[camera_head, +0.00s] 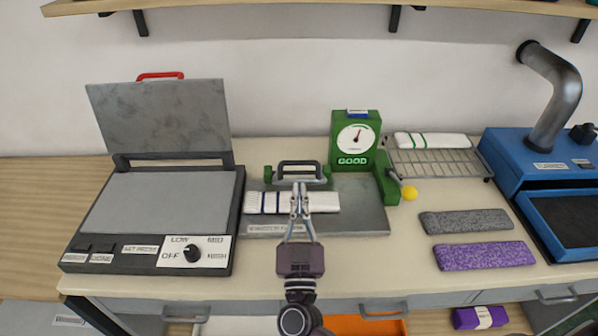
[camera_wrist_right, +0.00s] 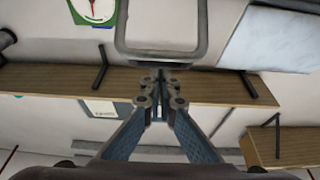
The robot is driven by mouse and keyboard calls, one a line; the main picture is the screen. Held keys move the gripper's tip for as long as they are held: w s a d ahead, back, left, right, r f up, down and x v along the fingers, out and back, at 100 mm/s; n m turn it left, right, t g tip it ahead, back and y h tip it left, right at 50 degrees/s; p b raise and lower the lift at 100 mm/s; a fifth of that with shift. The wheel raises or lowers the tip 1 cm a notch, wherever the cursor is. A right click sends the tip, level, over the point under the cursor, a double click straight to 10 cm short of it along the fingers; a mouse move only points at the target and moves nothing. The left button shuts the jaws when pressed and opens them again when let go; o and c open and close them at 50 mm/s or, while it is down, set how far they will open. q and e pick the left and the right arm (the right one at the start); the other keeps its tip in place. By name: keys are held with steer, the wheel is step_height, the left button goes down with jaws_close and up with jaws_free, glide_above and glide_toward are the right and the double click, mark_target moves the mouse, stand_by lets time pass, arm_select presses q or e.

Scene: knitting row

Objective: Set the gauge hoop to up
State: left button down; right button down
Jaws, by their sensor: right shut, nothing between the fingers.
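The gauge hoop (camera_head: 298,164) is a dark grey rounded frame between green posts at the back left of the grey gauge plate (camera_head: 365,212). Whether it is upright or tilted is hard to tell. In the right wrist view the hoop (camera_wrist_right: 163,53) fills the top middle, just beyond the fingertips, with no clear contact. A green dial gauge (camera_head: 354,140) reading GOOD stands behind the plate. My right gripper (camera_head: 299,190) is shut and empty, in front of the hoop and over a white striped knit strip (camera_head: 325,202), part of which it hides. It also shows in the wrist view (camera_wrist_right: 160,92). My left gripper is out of view.
A press (camera_head: 160,200) with its lid raised and a dial stands left. A yellow-knobbed lever (camera_head: 409,193) and a wire rack (camera_head: 436,162) are right of the gauge. Grey (camera_head: 465,221) and purple strips (camera_head: 484,256) lie near a blue machine (camera_head: 508,172).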

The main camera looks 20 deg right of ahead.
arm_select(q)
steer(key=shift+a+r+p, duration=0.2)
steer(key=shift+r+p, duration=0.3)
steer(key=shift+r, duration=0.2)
arm_select(e)
steer(key=shift+x, duration=2.3)
